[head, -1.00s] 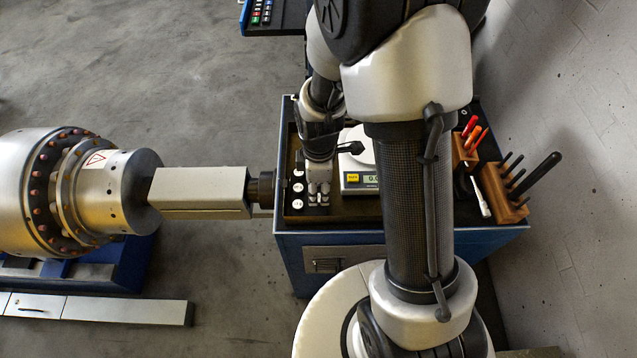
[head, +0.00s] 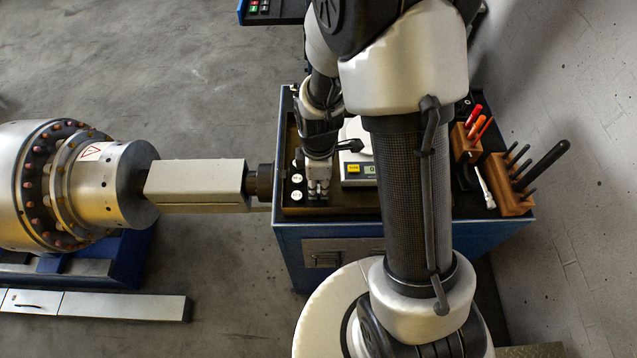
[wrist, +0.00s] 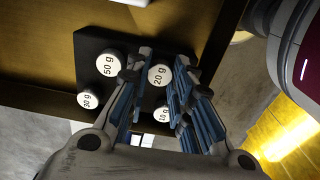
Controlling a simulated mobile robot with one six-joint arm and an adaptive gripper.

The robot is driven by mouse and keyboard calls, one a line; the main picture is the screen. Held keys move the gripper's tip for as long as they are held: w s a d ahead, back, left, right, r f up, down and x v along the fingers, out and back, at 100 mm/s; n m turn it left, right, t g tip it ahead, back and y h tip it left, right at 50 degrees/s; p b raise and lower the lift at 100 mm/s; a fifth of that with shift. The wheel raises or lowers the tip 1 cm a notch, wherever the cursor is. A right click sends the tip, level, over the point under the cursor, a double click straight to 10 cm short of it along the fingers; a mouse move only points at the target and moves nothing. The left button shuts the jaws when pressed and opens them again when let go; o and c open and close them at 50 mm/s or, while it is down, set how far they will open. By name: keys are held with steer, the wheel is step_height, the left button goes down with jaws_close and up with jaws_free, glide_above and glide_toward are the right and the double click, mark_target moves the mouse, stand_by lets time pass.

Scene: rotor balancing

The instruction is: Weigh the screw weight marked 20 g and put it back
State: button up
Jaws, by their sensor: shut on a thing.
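The screw weight marked 20 g (wrist: 160,75) has a round white top with black print and shows between my fingertips in the wrist view. My gripper (wrist: 161,68) is shut on it, one finger on each side. It stands at the black weight block (wrist: 88,46); I cannot tell whether it is lifted. In the head view my gripper (head: 318,188) points down at the left part of the bench top, just left of the scale. The scale (head: 354,182) has a yellow label and a small display, partly hidden by my arm. Its white pan (head: 352,131) looks empty where visible.
Weights marked 50 g (wrist: 108,64) and 10 g (wrist: 162,115) and another white-topped weight (wrist: 90,100) sit close around my fingers. Wooden tool racks (head: 512,190) stand at the right of the blue bench (head: 400,236). A large metal rotor (head: 80,185) lies left.

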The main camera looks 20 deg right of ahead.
mark_target(318, 188)
jaws_close()
step_height(318, 188, up, 5)
steer(key=p, duration=0.4)
steer(key=shift+r, duration=0.1)
